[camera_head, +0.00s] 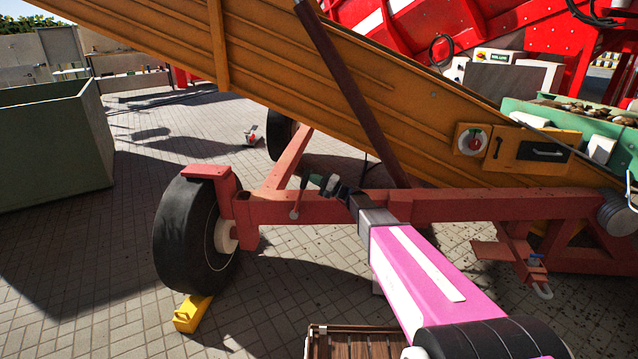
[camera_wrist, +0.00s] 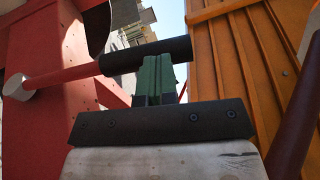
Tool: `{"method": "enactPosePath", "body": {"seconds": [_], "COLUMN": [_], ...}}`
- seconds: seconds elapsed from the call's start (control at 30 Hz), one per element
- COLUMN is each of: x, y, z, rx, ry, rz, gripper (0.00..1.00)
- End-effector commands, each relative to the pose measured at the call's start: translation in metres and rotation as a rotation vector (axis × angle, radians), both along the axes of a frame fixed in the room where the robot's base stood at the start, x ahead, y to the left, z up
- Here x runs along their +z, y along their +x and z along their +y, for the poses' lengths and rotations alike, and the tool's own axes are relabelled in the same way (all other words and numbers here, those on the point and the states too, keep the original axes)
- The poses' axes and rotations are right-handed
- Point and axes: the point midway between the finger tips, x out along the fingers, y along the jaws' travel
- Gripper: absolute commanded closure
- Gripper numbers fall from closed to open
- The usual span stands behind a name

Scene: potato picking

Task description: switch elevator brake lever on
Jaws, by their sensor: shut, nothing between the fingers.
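The brake lever (camera_wrist: 70,75) is a red rod with a thick black grip (camera_wrist: 146,55), running from a pale round pivot at the left of the wrist view. In the head view the lever (camera_head: 299,198) stands on the red axle frame beside the left wheel, its upper end partly hidden by my gripper. My gripper (camera_head: 318,181) has green fingers, which also show in the wrist view (camera_wrist: 155,75). They are shut and empty, with their tips right at the black grip. I cannot tell whether they touch it.
The orange elevator chute (camera_head: 270,75) slopes above, with a dark red strut (camera_head: 350,90) close right of my gripper. The red frame beam (camera_head: 450,205) runs below. A black wheel (camera_head: 190,235) with a yellow chock (camera_head: 192,313) stands left. A green bin (camera_head: 50,145) is far left; paving between is clear.

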Motion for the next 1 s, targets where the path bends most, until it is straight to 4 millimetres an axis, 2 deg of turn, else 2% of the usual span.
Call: {"method": "enactPosePath", "body": {"seconds": [0.3,0.6,0.83,1.0], "x": [0.021,0.023,0.019,0.015], "y": [0.006,0.014,0.018,0.019], "z": [0.060,0.120,0.147,0.161], "rx": [0.002,0.001,-0.001,0.001], "ry": [-0.264,-0.526,-0.651,-0.650], "rz": [0.027,0.058,0.072,0.074], "gripper": [1.00,1.00,1.00,1.00]}}
